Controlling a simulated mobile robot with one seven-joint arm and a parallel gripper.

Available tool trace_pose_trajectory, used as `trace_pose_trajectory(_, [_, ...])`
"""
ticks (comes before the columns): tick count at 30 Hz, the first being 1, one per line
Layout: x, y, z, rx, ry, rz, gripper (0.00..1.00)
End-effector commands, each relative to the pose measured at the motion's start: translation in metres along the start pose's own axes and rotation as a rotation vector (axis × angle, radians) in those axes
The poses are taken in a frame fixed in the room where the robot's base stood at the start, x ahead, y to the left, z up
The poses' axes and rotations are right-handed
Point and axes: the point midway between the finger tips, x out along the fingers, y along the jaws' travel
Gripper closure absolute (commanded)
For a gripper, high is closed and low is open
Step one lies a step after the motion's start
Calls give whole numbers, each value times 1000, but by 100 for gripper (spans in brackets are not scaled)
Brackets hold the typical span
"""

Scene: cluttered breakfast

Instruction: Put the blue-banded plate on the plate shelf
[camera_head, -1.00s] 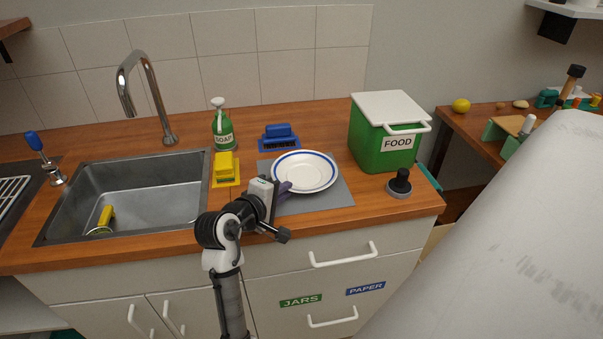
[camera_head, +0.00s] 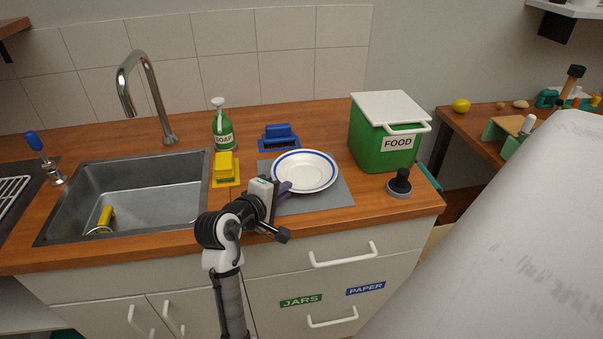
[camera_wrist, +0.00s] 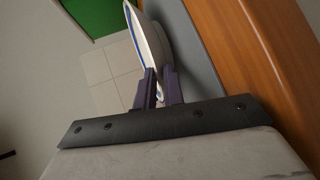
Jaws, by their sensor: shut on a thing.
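The blue-banded plate (camera_head: 304,171) is white with a blue ring inside its rim. In the head view it is over the grey mat (camera_head: 325,201) on the wooden counter, face up. My gripper (camera_head: 284,188) is at the plate's near left edge. In the wrist view the plate (camera_wrist: 152,45) shows edge-on, and my gripper (camera_wrist: 158,88) is shut on its rim. I cannot tell whether the plate touches the mat. No plate shelf can be made out for certain.
A green FOOD bin (camera_head: 385,138) stands right of the plate, with a black-handled object (camera_head: 400,183) in front. A blue brush (camera_head: 279,137), yellow sponge (camera_head: 224,167) and soap bottle (camera_head: 222,127) stand behind and left. The sink (camera_head: 140,195) is further left.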

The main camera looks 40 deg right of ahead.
Motion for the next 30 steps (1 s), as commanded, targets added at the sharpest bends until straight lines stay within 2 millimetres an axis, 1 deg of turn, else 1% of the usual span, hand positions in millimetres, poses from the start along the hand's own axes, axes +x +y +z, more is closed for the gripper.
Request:
trace_pose_trajectory(8, [-2, 7, 0, 1, 1, 3, 100])
trace_pose_trajectory(30, [-12, 37, 0, 0, 0, 2, 100])
